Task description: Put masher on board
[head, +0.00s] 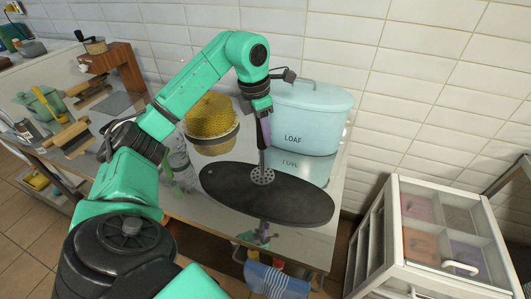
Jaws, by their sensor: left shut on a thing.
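My left gripper (263,116) is shut on the masher (263,175) near the top of its purple handle. The masher hangs upright with its round perforated metal head down. Its head is over the back middle part of the dark oval board (288,207). I cannot tell whether the head touches the board or is slightly above it. The board lies flat on the shiny counter. My right gripper is not in view.
A pale blue loaf bin (318,115) stands right behind the board. A yellow-topped round container (212,122) and a clear bottle (182,165) stand to its left. A white drawer cabinet (395,240) is at right. A striped towel (275,282) hangs below the counter.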

